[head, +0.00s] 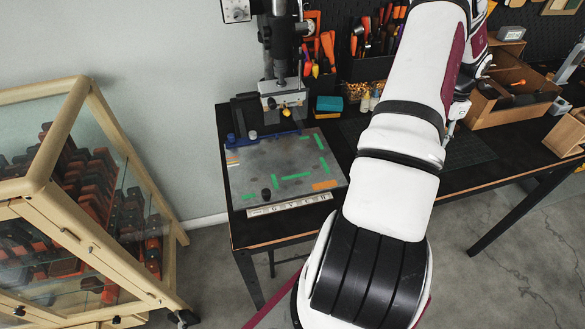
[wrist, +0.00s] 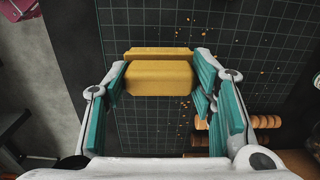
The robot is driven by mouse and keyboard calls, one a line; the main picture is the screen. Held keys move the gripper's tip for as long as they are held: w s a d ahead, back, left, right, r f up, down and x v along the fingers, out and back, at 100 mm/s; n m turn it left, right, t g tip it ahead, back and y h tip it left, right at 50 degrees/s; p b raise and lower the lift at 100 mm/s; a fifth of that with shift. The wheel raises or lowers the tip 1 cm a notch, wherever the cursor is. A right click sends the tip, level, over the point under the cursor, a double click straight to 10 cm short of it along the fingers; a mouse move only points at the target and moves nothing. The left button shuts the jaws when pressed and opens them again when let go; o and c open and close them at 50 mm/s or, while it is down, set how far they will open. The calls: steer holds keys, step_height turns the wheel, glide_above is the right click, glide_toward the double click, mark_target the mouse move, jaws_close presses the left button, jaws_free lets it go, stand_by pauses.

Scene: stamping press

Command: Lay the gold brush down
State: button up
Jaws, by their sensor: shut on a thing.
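In the wrist view my gripper (wrist: 157,88) has its teal-padded fingers closed on the sides of a gold brush (wrist: 157,78), a yellow block-like piece. Below and around it lies a dark mat with a grid (wrist: 250,40). I cannot tell whether the brush touches the mat.
Small gold crumbs (wrist: 186,104) are scattered on the mat. Turned wooden handles (wrist: 250,121) lie at its right. In the head view a press (head: 283,95) and a grey plate with green strips (head: 290,185) stand left; wooden bins (head: 510,85) stand right.

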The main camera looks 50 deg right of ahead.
steer(key=shift+f, duration=0.2)
steer(key=shift+f, duration=0.35)
steer(key=shift+f+b, duration=0.75)
steer(key=shift+f, duration=0.6)
steer(key=shift+f, duration=0.1)
steer(key=o, duration=1.2)
step_height(320, 180, up, 12)
